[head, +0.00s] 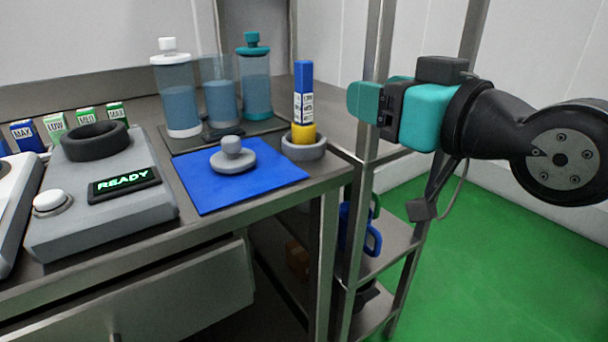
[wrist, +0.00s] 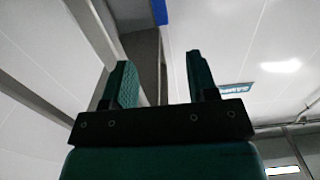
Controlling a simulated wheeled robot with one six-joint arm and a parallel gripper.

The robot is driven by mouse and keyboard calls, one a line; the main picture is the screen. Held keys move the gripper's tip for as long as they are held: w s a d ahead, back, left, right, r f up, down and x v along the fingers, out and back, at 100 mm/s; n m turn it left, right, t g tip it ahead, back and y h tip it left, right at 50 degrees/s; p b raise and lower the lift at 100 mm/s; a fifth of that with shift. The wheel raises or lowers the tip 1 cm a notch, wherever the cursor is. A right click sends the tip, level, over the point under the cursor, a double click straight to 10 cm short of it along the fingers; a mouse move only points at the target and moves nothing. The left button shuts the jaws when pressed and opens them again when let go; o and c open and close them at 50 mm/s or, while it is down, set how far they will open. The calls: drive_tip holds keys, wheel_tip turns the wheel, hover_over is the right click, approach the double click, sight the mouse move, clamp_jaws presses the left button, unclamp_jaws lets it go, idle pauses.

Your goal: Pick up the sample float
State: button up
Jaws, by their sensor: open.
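The sample float seems to be the upright stick with a blue labelled stem and a yellow lower part (head: 303,95). It stands in a round grey holder (head: 304,151) at the right end of the steel bench, and its bottom is hidden by the holder. My gripper (head: 368,101) is to the right of the float, apart from it and beyond the bench edge. In the wrist view my gripper (wrist: 162,82) shows two teal fingers spread apart with nothing between them.
A grey knobbed disc (head: 233,158) lies on a blue mat (head: 200,194). Bottles with white (head: 175,90) and teal (head: 255,85) caps flank a clear beaker (head: 219,92) behind. A grey device reading READY (head: 125,185) sits left. A steel rack post (head: 372,70) stands near my gripper.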

sight(308, 74)
drive_tip(key=p+x, duration=1.1)
drive_tip(key=p, duration=0.1)
drive_tip(key=shift+w+a+r, duration=0.1)
drive_tip(key=shift+a+r, duration=0.05)
drive_tip(key=shift+r, duration=0.1)
drive_tip(key=shift+p+x, duration=0.75)
drive_tip(key=shift+x, duration=2.35)
drive_tip(key=shift+r, duration=0.1)
drive_tip(key=shift+c, duration=0.4)
clamp_jaws()
